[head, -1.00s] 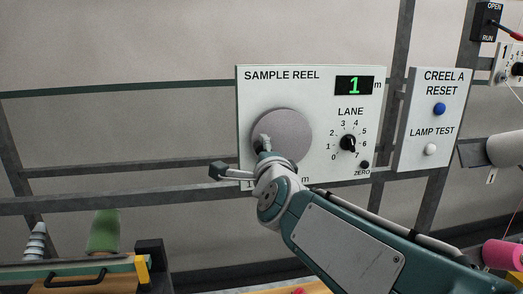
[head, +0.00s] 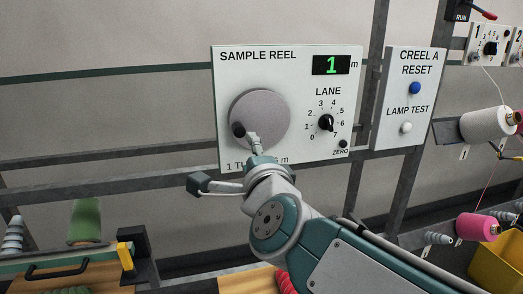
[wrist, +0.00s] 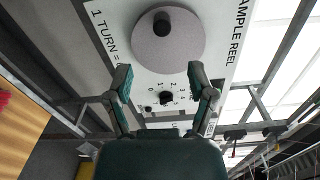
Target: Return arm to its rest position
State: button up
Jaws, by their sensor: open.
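My gripper (head: 226,164) is open and empty in front of the lower left of the sample reel panel. In the wrist view its two fingers (wrist: 160,78) stand wide apart with the panel behind them. The panel (head: 288,75) is white, with a round grey reel disc (head: 265,112) that bears a dark crank knob (head: 239,129) at its lower left. In the wrist view the knob (wrist: 161,24) lies beyond the fingertips, apart from them. The green display (head: 331,65) reads 1 m. The lane dial (head: 326,123) is on the right of the panel.
The Creel A panel (head: 398,120) stands to the right, with a blue reset button (head: 415,88) and a white lamp test button (head: 406,127). Yarn cones, white (head: 487,125) and pink (head: 477,227), sit further right. A wooden board (head: 75,279) with a handle is at lower left.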

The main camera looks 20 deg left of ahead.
jog(key=s+d+f+n+g+h, duration=0.3)
jog(key=d+f, duration=0.4)
jog(key=d, duration=0.3)
jog(key=s+d+f+n+g+h, duration=0.3)
jog(key=s+d+f+n, duration=0.2)
jog(key=d, duration=0.5)
jog(key=s+d+f+n+g+h, duration=0.3)
jog(key=s+d+f+n, duration=0.2)
jog(key=d+f, duration=0.4)
jog(key=shift+s+d+f+g, duration=0.3)
jog(key=shift+s+d+g, duration=0.1)
jog(key=shift+s+d, duration=0.4)
jog(key=shift+w+r, duration=0.1)
jog(key=shift+w, duration=0.1)
